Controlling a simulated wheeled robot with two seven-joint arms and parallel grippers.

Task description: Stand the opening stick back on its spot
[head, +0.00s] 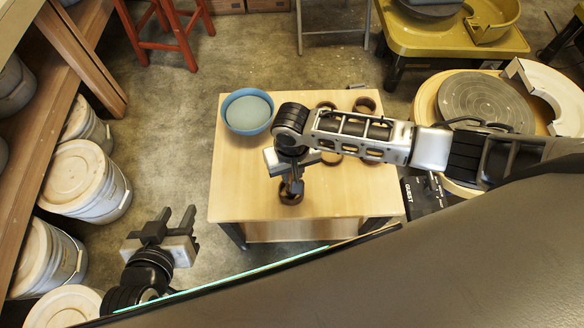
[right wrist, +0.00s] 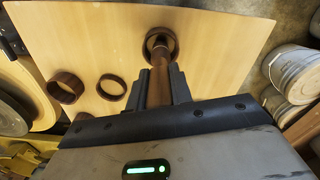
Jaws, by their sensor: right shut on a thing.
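The opening stick (right wrist: 159,85) is a brown rod between the fingers of my right gripper (right wrist: 161,82). In the right wrist view its far end overlaps a dark brown ring (right wrist: 160,36) on the table; I cannot tell whether it is inside the ring or above it. In the head view my right gripper (head: 293,182) is over the front middle of the table, and a brown ring (head: 290,197) shows just below it, partly hidden. My left gripper (head: 178,222) is open and empty, left of the table and apart from it.
Several other brown rings (right wrist: 111,87) stand on the pale wooden table (head: 240,185), partly behind my right arm. A blue bowl (head: 248,112) sits at the table's back left. A potter's wheel (head: 487,103) is at right; lidded buckets (head: 76,175) line the left.

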